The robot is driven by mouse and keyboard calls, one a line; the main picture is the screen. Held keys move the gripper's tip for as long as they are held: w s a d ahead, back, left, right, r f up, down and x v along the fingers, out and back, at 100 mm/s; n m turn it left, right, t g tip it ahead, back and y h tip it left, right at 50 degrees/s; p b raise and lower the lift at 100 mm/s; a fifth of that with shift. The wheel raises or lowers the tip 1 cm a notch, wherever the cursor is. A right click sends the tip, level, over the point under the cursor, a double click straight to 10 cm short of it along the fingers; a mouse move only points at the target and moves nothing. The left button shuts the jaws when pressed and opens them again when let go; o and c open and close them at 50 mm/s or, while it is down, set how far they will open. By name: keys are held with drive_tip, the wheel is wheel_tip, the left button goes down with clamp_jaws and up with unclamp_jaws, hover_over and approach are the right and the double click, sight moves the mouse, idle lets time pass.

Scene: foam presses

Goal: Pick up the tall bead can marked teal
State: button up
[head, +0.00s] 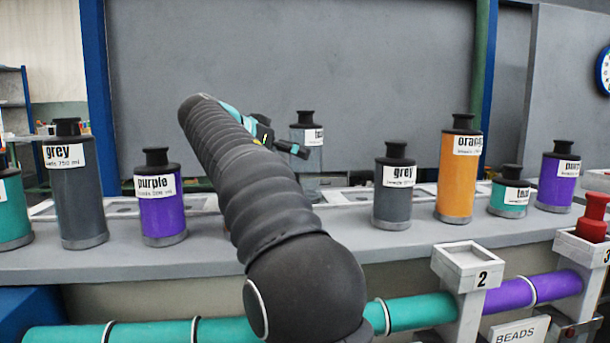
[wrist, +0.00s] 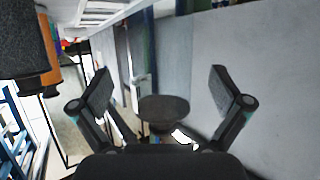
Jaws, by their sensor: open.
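A tall can (head: 307,134) with a black knobbed lid stands on the counter behind my gripper in the head view. Its body looks pale and see-through, and its white label shows only first letters like "tea"; the rest is hard to read. My gripper (head: 290,149) is beside this can and partly covers it. In the wrist view, my gripper (wrist: 160,92) is open, with a dark round lid top (wrist: 163,107) between its two fingers, apart from both. A short teal can (head: 510,199) stands at the right, and another teal can (head: 13,215) is cut off at the left edge.
Grey (head: 77,205) and purple (head: 162,215) cans stand left; grey (head: 392,200), orange (head: 456,185) and purple (head: 556,185) cans stand right. Teal and purple pipes and a post marked 2 (head: 468,265) run along the counter front. A grey panel (head: 350,70) stands behind.

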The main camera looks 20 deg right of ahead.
drive_tip(key=x, duration=0.5)
drive_tip(key=shift+w+d+f, duration=0.1)
drive_tip(key=shift+d+f, duration=0.15)
drive_tip(key=shift+f, duration=0.1)
drive_tip(key=shift+c, duration=0.3)
drive_tip(key=c, duration=1.2)
drive_tip(key=shift+c, duration=1.2)
drive_tip(key=shift+r, duration=0.1)
